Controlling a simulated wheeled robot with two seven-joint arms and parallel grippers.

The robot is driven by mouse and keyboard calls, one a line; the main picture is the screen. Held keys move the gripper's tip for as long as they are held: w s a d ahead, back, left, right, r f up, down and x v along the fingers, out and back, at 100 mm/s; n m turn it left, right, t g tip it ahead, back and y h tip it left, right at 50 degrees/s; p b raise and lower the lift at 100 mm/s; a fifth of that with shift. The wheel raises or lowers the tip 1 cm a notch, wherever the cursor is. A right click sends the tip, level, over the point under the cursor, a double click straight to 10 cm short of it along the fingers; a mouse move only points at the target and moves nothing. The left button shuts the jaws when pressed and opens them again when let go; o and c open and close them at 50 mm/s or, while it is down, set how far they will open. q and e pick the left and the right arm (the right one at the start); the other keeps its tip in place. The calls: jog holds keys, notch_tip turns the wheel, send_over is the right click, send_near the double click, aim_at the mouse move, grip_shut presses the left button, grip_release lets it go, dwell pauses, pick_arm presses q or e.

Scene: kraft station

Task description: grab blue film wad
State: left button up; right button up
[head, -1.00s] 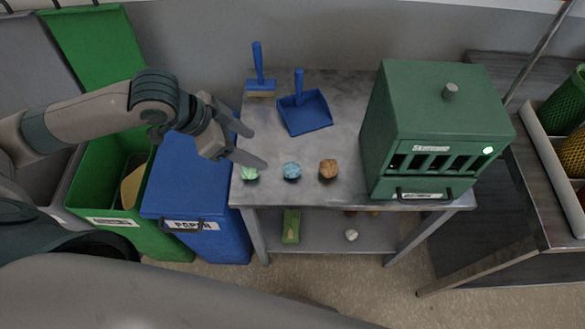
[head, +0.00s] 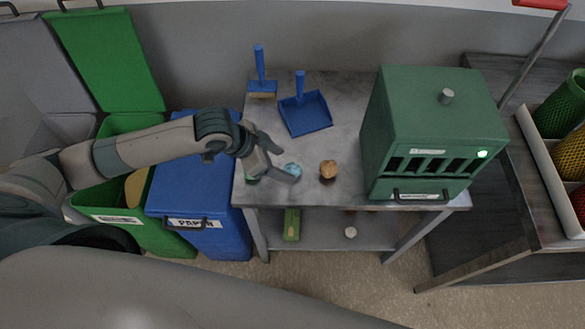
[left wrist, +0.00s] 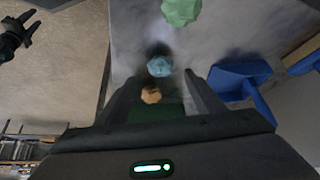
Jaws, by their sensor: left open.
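The blue film wad (head: 293,168) lies near the front edge of the metal table, in the middle of a row of three wads. It also shows in the left wrist view (left wrist: 159,66), just beyond and between the fingertips. My left gripper (head: 287,164) is open and low over the table at the blue wad, and one finger partly covers it in the head view. I cannot tell whether the fingers touch it.
A brown-orange wad (head: 328,169) lies right of the blue one. A green wad (left wrist: 181,12) lies on the other side, mostly hidden in the head view. A blue dustpan (head: 305,113) and brush (head: 262,85) lie behind; a green slotted box (head: 425,135) stands at right.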

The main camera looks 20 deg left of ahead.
aim_at(289, 168)
pick_arm(q)
jog(key=shift+w+d+f+p, duration=0.15)
jog(key=shift+f+p, duration=0.2)
jog(key=shift+f, duration=0.05)
jog(key=shift+a+p+x, duration=0.1)
jog(key=shift+p+x, duration=0.3)
jog(key=shift+x, duration=0.7)
jog(key=shift+a+p+x, duration=0.15)
jog(key=shift+p+x, duration=0.2)
jog(key=shift+x, duration=0.7)
jog(key=shift+f, duration=0.15)
jog(key=shift+c, duration=0.5)
jog(key=c, duration=1)
